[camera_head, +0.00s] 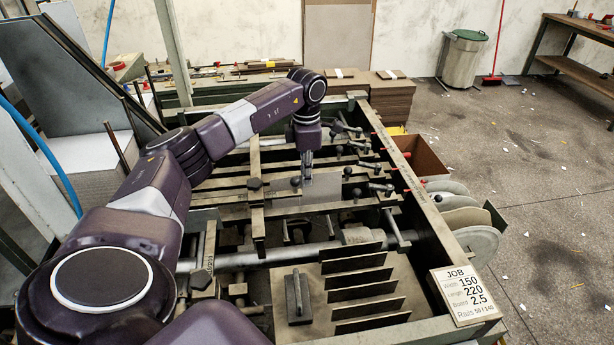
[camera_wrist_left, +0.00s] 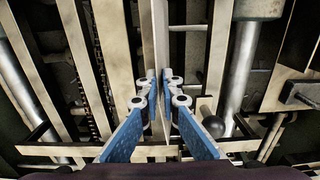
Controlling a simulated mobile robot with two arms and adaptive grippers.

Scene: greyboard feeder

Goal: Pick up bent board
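The bent board (camera_head: 322,187) is a thin pale grey sheet among the feeder's rails in the head view. In the left wrist view the board (camera_wrist_left: 162,45) shows nearly edge-on as a narrow pale strip. My left gripper (camera_head: 307,163) points down at the board's upper edge. In the left wrist view its blue fingers (camera_wrist_left: 159,76) are close together, one on each side of the board, with no clear gap, so it looks shut on it. The board's lower part is partly hidden by rails. My right gripper is not in view.
Metal rails and crossbars (camera_head: 257,195) with black knobs surround the board closely. Several dark upright boards (camera_head: 365,280) stand in front, beside a handled block (camera_head: 298,297). A job sign (camera_head: 465,293) sits at the frame's right corner. Open floor lies to the right.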

